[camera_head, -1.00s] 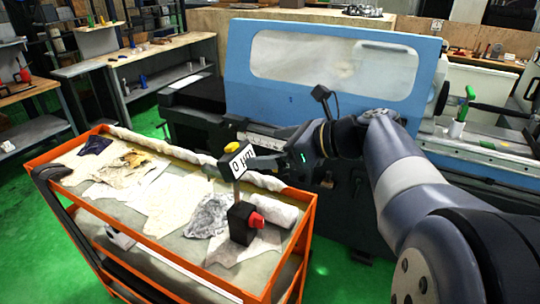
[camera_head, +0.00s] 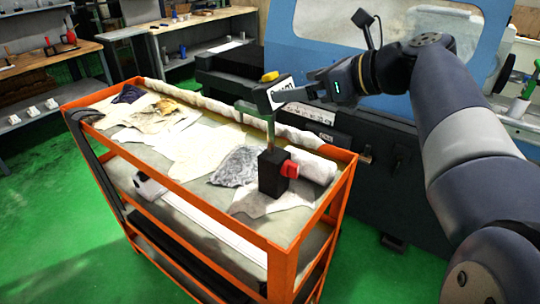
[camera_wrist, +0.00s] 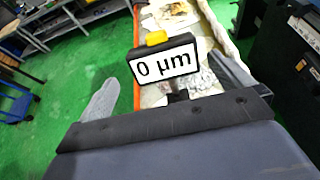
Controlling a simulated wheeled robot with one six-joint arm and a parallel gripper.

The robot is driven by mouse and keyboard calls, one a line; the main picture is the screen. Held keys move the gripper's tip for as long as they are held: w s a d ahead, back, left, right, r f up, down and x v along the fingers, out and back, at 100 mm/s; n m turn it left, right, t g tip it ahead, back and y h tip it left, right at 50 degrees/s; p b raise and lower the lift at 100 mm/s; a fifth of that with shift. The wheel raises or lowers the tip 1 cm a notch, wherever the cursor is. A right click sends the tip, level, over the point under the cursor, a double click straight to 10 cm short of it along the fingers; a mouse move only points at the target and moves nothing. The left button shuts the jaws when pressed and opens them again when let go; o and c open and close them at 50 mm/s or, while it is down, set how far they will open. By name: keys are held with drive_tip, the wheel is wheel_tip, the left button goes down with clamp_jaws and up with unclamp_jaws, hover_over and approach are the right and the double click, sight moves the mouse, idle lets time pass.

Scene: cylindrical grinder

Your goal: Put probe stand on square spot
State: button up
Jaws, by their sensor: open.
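The probe stand has a black block base (camera_head: 271,172) with a red knob (camera_head: 289,169), an upright post and a display head (camera_head: 272,93) with a yellow top. It stands upright on a light cloth at the cart's near right end. My gripper (camera_head: 296,96) is at the height of the display, on its right side. In the wrist view the display (camera_wrist: 165,63) reads "0 µm" and lies ahead between my two spread fingers (camera_wrist: 162,85). Whether a finger touches it I cannot tell. I cannot make out a square spot in either view.
The orange cart (camera_head: 230,238) has rags and a rolled white cloth (camera_head: 312,167) on its top, close to the stand. The blue grinder (camera_head: 330,30) is behind, at the right. Green floor (camera_head: 60,200) is clear left of the cart.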

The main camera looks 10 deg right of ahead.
sight(281, 87)
drive_tip(key=x, duration=0.7)
drive_tip(key=shift+w+a+f, duration=0.1)
drive_tip(key=shift+w+f, duration=0.15)
drive_tip(key=shift+f, duration=0.1)
drive_tip(key=c, duration=1.6)
drive_tip(key=shift+r+p, duration=0.2)
drive_tip(key=shift+p, duration=0.1)
drive_tip(key=shift+c, duration=0.8)
